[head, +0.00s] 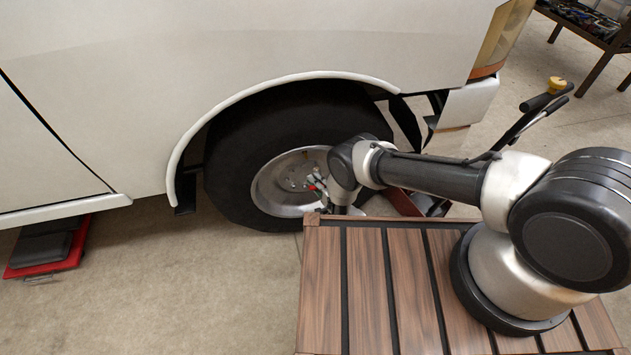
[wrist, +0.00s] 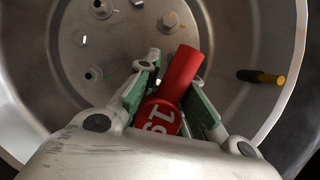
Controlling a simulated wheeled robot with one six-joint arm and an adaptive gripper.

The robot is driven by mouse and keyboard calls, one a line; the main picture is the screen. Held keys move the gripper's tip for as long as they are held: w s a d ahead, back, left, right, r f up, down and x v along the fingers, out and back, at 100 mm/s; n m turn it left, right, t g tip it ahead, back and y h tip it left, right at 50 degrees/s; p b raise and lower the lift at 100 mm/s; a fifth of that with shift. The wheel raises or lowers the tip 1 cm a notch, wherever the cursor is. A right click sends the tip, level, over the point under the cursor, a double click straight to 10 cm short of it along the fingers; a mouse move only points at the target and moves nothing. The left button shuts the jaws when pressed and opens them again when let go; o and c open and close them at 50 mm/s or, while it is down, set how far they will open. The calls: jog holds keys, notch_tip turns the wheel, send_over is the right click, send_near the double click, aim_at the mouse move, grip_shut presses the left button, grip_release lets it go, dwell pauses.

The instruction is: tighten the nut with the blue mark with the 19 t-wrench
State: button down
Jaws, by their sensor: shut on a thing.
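My gripper (wrist: 171,76) is shut on the red 19 t-wrench (wrist: 182,75), between its green pads. A white number shows on the wrench's red body, partly cut off by my gripper. The red bar points up and to the right in the wrist view; the socket end is hidden. The wheel hub (wrist: 125,45) lies behind it with several nuts, among them one at the top (wrist: 170,20) and one at the left (wrist: 93,73). I cannot make out a blue mark on any nut. In the head view, the wrench (head: 317,182) is small, in front of the wheel's rim (head: 268,192).
A yellow and black handle-like thing (wrist: 262,76) shows at the rim's right side in the wrist view. The tire (head: 228,160) sits under the white fender (head: 175,155). A slatted wooden top (head: 365,290) is near the wheel. A red and black thing (head: 45,250) lies on the floor at left.

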jog(key=shift+w+a+r, duration=0.1)
jog(key=shift+w+r, duration=0.15)
jog(key=shift+w, duration=0.05)
jog(key=shift+s+d+f, duration=0.1)
jog(key=shift+s+d, duration=0.1)
jog(key=shift+s, duration=0.4)
jog(key=shift+s+d+f, duration=0.1)
jog(key=shift+s+d, duration=0.05)
jog(key=shift+s, duration=0.4)
jog(key=shift+s+d, duration=0.1)
